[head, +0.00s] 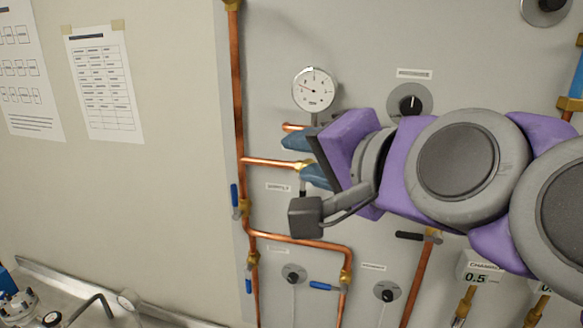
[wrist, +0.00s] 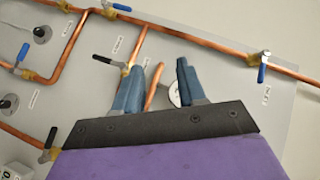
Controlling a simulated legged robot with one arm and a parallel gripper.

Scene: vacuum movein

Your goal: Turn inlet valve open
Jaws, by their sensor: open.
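My gripper (head: 297,157) is open in front of the panel, its blue fingers pointing left below the pressure gauge (head: 314,89). In the wrist view the gripper (wrist: 158,82) has its fingers spread, with a copper pipe behind the gap and nothing held. A black-handled valve (wrist: 104,60) lies just left of the fingers there. Blue-handled valves sit on the left vertical pipe (head: 235,196), lower on that pipe (head: 249,280) and on the lower branch (head: 322,286). I cannot read which label marks the inlet valve.
Copper pipes (head: 300,239) run across the grey panel. Black knobs (head: 410,104) and a black lever (head: 409,236) sit near my arm, which hides part of the panel. Papers (head: 104,82) hang on the left wall. Equipment (head: 20,306) stands at lower left.

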